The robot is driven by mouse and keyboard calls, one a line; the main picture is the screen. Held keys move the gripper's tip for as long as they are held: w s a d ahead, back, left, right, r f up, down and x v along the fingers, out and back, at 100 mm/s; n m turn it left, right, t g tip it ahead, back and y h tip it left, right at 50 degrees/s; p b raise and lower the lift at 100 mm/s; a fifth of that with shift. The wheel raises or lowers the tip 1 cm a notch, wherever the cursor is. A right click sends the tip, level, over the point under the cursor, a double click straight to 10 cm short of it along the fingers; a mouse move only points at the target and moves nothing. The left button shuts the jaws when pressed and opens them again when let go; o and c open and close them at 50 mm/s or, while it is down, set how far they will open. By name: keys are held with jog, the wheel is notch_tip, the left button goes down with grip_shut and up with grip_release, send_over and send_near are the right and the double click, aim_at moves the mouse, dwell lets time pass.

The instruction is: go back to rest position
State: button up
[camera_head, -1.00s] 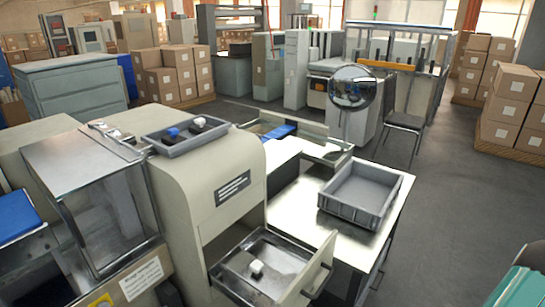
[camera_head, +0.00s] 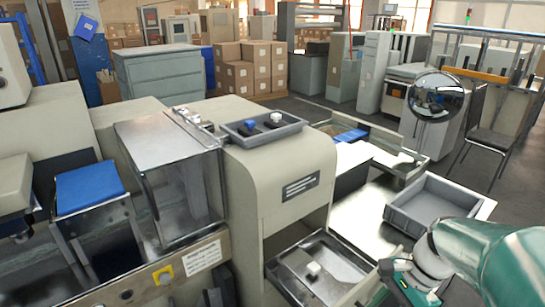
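My gripper (camera_head: 392,283) is at the lower right, at the end of my teal and white arm. It hangs in front of the open drawer's right side and the table's front. Its fingers are small and partly cut off by the lower edge, so I cannot tell whether it is open or shut. The beige wrapper machine (camera_head: 265,170) stands in the middle. Its drawer (camera_head: 300,290) is pulled out, with a small white block (camera_head: 314,268) in it.
A grey tray on top of the machine (camera_head: 262,136) holds a blue and a white item. An empty grey bin (camera_head: 432,204) sits on the metal table (camera_head: 365,215) to the right. A round mirror (camera_head: 436,95) and a dark chair (camera_head: 490,130) stand behind. Open floor lies at the far right.

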jog(key=s+a+r+n+t+h, duration=0.2)
jog(key=a+r+n+t+h, duration=0.3)
jog(key=a+r+n, duration=0.4)
jog(key=n+t, duration=0.1)
jog(key=n, duration=0.5)
jog(key=shift+a+r, duration=0.2)
jog(key=shift+r, duration=0.05)
